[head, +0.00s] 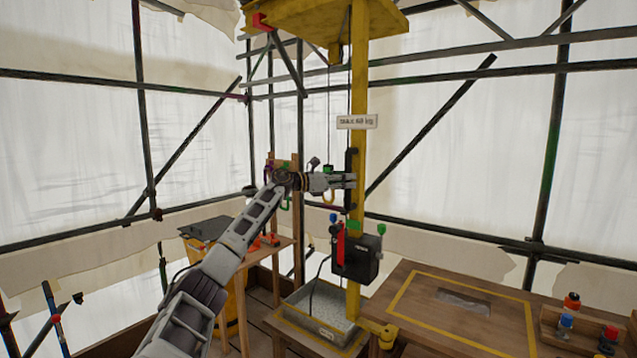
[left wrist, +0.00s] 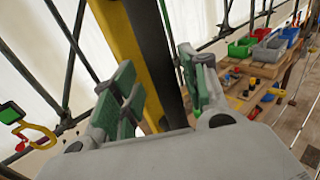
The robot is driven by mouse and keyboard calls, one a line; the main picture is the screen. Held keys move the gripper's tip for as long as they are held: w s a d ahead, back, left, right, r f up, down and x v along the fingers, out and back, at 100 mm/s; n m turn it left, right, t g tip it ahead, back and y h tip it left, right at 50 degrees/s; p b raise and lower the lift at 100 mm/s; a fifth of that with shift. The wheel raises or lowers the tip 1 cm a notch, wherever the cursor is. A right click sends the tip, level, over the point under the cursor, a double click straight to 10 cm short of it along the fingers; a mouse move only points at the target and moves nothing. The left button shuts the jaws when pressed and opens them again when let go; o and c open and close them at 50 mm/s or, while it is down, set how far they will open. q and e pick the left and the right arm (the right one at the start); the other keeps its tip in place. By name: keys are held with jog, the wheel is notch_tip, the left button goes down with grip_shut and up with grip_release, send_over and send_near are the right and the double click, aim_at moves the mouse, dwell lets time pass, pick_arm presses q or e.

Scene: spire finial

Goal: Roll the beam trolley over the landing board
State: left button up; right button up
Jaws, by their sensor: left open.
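My left gripper (head: 350,180) is open at the yellow post (head: 358,75), beside a black upright bar (head: 351,160). In the left wrist view, its green-padded fingers (left wrist: 156,88) stand apart, with the black bar (left wrist: 150,40) and yellow post (left wrist: 118,40) showing between and beyond them. I cannot tell whether a finger touches the bar. A yellow beam-like top (head: 400,22) crosses the post; I cannot make out the trolley on it for sure. A wooden board with a yellow outline (head: 410,300), perhaps the landing board, lies at lower right. My right gripper is not in view.
A black box with a red lever (head: 358,252) is on the post. A grey tray (head: 325,328) stands at its foot. A yellow hook (left wrist: 38,136) hangs left of my fingers. Scaffold tubes and sheeting enclose the place.

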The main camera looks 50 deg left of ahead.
pick_arm(q)
jog(key=v, duration=0.6)
jog(key=shift+s+a, duration=0.15)
jog(key=shift+s, duration=0.2)
dwell(0.7)
jog(key=shift+v, duration=1.2)
jog(key=shift+v, duration=1.2)
jog(key=shift+r, duration=0.15)
